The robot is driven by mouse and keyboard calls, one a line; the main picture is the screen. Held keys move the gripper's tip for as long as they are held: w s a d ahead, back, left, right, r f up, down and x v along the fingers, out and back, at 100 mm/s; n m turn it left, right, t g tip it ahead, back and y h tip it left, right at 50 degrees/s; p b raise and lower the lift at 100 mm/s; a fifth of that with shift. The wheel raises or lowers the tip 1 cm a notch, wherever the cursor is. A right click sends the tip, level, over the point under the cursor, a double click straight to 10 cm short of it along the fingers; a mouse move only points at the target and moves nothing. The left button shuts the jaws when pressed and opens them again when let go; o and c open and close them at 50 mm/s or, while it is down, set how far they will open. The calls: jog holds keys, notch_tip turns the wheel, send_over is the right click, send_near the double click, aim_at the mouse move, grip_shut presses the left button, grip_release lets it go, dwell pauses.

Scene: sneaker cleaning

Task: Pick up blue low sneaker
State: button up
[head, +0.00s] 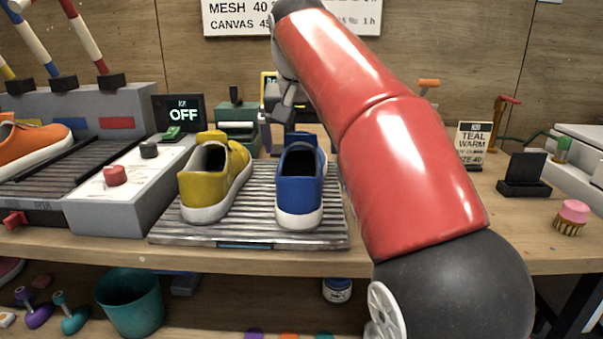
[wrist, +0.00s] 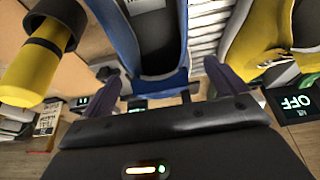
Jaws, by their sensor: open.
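The blue low sneaker (head: 299,187) with a white sole stands upright on a ribbed grey mat (head: 258,219), right of a yellow sneaker (head: 213,180). In the wrist view, the blue sneaker (wrist: 124,42) lies between and ahead of the two open fingers (wrist: 158,95). The yellow sneaker (wrist: 255,35) is to the right there. I cannot tell whether the fingers touch the blue sneaker.
A grey control box (head: 110,188) with a red button stands left of the mat, and an OFF display (head: 182,114) stands behind it. An orange sneaker (head: 30,141) sits on a rack at far left. A pink-topped brush (head: 571,217) is at right. A teal bucket (head: 131,303) is below.

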jog(key=x, duration=0.3)
jog(key=shift+a+f+b, duration=0.1)
jog(key=shift+f+b, duration=0.25)
jog(key=shift+b, duration=0.05)
